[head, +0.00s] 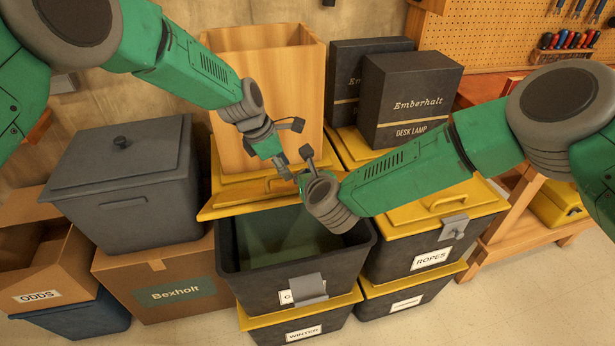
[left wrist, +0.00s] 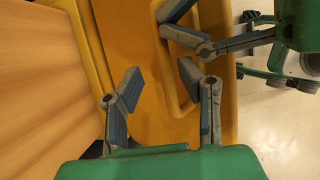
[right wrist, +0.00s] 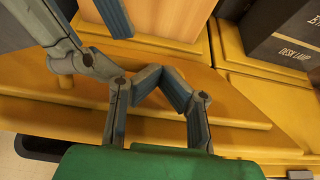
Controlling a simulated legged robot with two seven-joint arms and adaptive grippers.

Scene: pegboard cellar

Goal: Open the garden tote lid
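The garden tote (head: 300,267) is a dark bin in the middle of the head view, its label partly covered by a grey latch (head: 308,288). Its yellow lid (head: 235,198) is raised at the tote's back, leaving the inside visible. The lid also fills much of the left wrist view (left wrist: 145,45), with its handle (left wrist: 186,103) near my left fingers. My left gripper (left wrist: 160,88) is open over the lid. My right gripper (right wrist: 162,82) is beside it at the lid, its fingertips together with nothing visible between them. My arms hide part of the lid in the head view.
A tall wooden box (head: 270,75) stands close behind the lid. A grey lidded bin (head: 125,185) on a cardboard box (head: 160,275) is at left. The ropes tote (head: 420,255) is at right, with desk lamp boxes (head: 410,95) behind. The winter tote (head: 300,328) is below.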

